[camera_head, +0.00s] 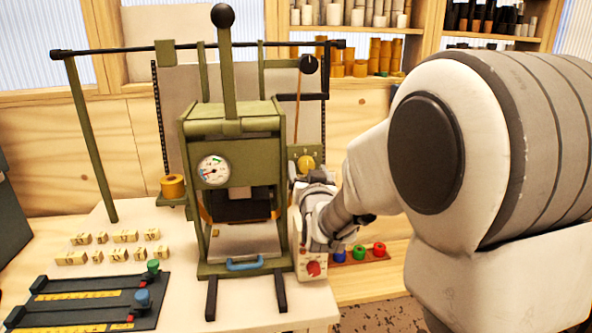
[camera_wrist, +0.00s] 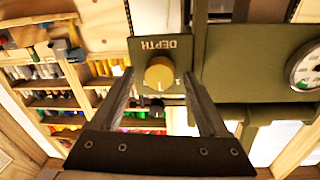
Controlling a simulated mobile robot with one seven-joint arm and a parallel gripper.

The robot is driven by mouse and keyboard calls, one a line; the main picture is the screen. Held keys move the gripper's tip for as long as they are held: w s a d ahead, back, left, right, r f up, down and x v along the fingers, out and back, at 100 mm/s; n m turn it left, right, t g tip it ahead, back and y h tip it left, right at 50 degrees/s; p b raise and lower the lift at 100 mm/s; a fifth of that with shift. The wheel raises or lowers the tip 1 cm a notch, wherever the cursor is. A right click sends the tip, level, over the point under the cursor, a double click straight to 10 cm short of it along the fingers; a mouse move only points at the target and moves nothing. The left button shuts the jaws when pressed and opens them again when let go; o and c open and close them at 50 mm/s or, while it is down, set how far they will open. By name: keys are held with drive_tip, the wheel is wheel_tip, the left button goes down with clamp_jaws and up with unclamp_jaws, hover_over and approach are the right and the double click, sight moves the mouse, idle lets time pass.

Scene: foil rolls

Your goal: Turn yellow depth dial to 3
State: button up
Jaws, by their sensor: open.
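The yellow depth dial (camera_head: 306,163) is a round knob on a dark olive plate at the right side of the green press (camera_head: 232,140). In the wrist view the dial (camera_wrist: 159,74) sits below the upside-down word DEPTH, with a numeral 1 at its right. My gripper (camera_wrist: 159,80) is open, and its two fingers reach up on the left and right of the dial. A gap shows on each side, so the fingers look apart from it. How far the fingertips reach along the knob I cannot tell. In the head view my wrist hides the fingers.
A round gauge (camera_head: 214,170) is on the press front. Small wooden type blocks (camera_head: 125,236) and a dark slider panel (camera_head: 95,300) lie at the left. A tray with blue, green and red pieces (camera_head: 360,253) is below my arm. Shelves of foil rolls (camera_head: 360,55) stand behind.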

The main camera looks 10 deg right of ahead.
drive_tip(key=shift+w, duration=0.1)
clamp_jaws()
idle(0.4)
drive_tip(key=shift+m+b, duration=0.3)
drive_tip(key=shift+b, duration=0.15)
drive_tip(key=shift+f+m+b, duration=0.15)
drive_tip(key=shift+m+b, duration=0.35)
drive_tip(key=shift+b, duration=0.25)
drive_tip(key=m+b, duration=0.2)
drive_tip(key=b, duration=0.1)
drive_tip(key=m+b, duration=0.4)
drive_tip(key=b, duration=0.2)
drive_tip(key=shift+d+m+g, duration=0.1)
drive_tip(key=shift+m+g, duration=0.2)
drive_tip(key=shift+m, duration=0.1)
drive_tip(key=shift+r+m+b, duration=0.2)
drive_tip(key=shift+m+b, duration=0.4)
drive_tip(key=shift+b, duration=0.25)
